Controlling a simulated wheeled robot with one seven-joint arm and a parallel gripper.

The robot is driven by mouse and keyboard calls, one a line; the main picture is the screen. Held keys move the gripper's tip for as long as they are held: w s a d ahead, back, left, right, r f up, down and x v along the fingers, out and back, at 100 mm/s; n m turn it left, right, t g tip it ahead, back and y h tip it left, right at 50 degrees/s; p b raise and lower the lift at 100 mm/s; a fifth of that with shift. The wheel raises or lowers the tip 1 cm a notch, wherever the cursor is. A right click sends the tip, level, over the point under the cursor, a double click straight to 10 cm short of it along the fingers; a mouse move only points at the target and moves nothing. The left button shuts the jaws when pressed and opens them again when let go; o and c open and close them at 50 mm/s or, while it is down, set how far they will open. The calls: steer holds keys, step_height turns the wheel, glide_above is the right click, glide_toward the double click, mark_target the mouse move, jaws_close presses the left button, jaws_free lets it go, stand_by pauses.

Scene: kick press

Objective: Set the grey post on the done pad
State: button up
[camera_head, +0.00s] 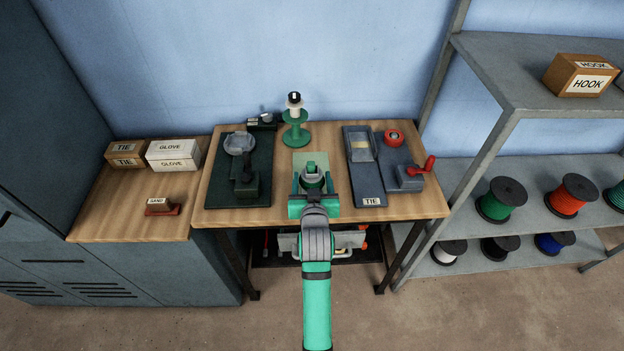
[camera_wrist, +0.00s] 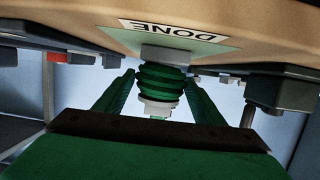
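The done pad is a pale green rectangle (camera_head: 311,158) on the middle of the workbench. Its DONE label shows upside down in the wrist view (camera_wrist: 210,38). A grey block-like part, seemingly the grey post (camera_wrist: 163,54), is at the pad; whether it touches is unclear. A green ribbed part (camera_wrist: 162,84) with a pale end lines up with it; I cannot tell whether they are one piece. My gripper (camera_head: 312,183) is over the front of the pad. Its fingertips (camera_wrist: 160,76) flank the ribbed part closely, and contact is not clear. My gripper hides much of this in the head view.
A green stand with a white and black top (camera_head: 295,128) is behind the pad. A dark green fixture (camera_head: 258,190) is to the left. A blue-grey TIE fixture (camera_head: 363,180) with a red-handled crank (camera_head: 412,176) is to the right. Boxes (camera_head: 173,154) sit farther left.

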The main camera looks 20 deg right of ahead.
steer(key=shift+r, duration=0.25)
steer(key=v, duration=1.2)
steer(key=s+a+f+n+y, duration=0.1)
steer(key=s+a+f, duration=0.4)
steer(key=s, duration=0.2)
steer(key=s+a+f+y, duration=0.1)
steer(key=s+a+f, duration=0.35)
steer(key=s, duration=0.25)
steer(key=s+a+r+n+y, duration=0.1)
steer(key=s+a, duration=0.2)
steer(key=s, duration=0.6)
steer(key=s+a+r+n+t+y, duration=0.1)
steer(key=s+a, duration=0.2)
steer(key=s, duration=0.6)
steer(key=shift+s+a, duration=0.25)
steer(key=shift+s, duration=0.15)
steer(key=shift+r, duration=0.1)
